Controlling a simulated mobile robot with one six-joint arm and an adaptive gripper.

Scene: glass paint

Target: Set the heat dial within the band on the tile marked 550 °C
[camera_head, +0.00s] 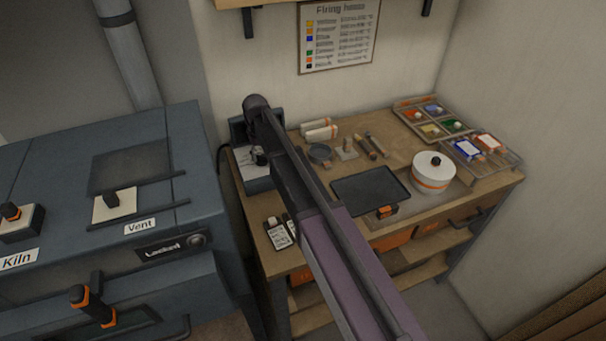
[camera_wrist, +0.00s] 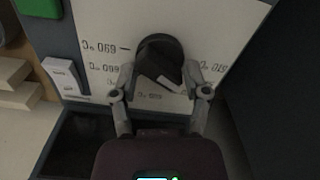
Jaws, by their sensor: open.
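The heat dial (camera_wrist: 158,62) is a black knob with a pale mark, on a white tile (camera_wrist: 105,22) with printed temperatures around it. The print is upside down and blurred in the wrist view; I cannot tell which mark is 550 °C. My gripper (camera_wrist: 160,76) is open, with one grey finger on each side of the dial's lower part; whether they touch it is unclear. In the head view the tile's dark blue-grey unit (camera_head: 259,184) stands at the workbench's left end. My arm partly covers it there, and the dial's setting cannot be read.
A grey kiln (camera_head: 60,175) stands left of the bench. A dark tray (camera_head: 368,190), a white pot (camera_head: 434,172) and paint trays (camera_head: 432,117) are on the bench. In the wrist view, a white block (camera_wrist: 62,75) and a green thing (camera_wrist: 12,14) are left of the tile.

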